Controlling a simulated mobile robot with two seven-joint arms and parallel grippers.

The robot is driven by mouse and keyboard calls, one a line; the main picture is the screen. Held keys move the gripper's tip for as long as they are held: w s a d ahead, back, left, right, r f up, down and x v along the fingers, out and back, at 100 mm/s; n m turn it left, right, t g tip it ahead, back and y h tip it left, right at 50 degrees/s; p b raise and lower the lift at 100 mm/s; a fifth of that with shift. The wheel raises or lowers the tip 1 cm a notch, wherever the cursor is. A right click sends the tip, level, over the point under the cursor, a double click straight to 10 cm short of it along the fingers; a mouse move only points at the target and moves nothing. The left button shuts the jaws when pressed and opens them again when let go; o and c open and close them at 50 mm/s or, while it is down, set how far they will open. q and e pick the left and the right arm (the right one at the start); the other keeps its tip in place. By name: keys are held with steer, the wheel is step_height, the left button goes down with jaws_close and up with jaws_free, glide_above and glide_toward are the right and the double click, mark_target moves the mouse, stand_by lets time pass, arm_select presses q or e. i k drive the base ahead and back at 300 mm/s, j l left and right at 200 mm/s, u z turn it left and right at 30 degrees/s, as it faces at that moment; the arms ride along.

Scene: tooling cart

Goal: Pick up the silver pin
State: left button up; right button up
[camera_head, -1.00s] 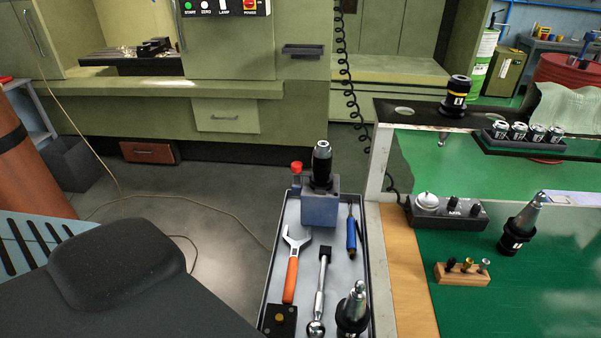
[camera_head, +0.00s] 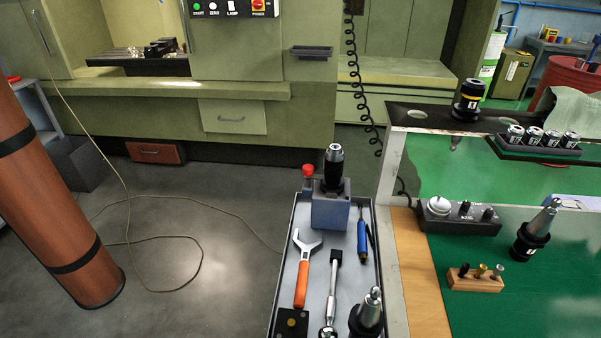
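A small wooden block (camera_head: 474,283) stands on the green bench top at the lower right and holds three short pins upright. The silver pin (camera_head: 497,271) is the rightmost one. A brass pin (camera_head: 481,269) is in the middle and a black pin (camera_head: 463,269) is on the left. Neither of my grippers shows in the head view.
A tool tray (camera_head: 284,278) with a wrench is to the left.

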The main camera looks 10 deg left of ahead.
mark_target(498, 269)
steer(key=l+z, duration=0.15)
steer(key=z, duration=0.35)
steer(key=k+l+z, duration=0.1)
steer(key=z, duration=0.4)
steer(key=j, duration=0.4)
steer(key=k+j, duration=0.15)
steer(key=j, duration=0.7)
steer(key=k, duration=0.05)
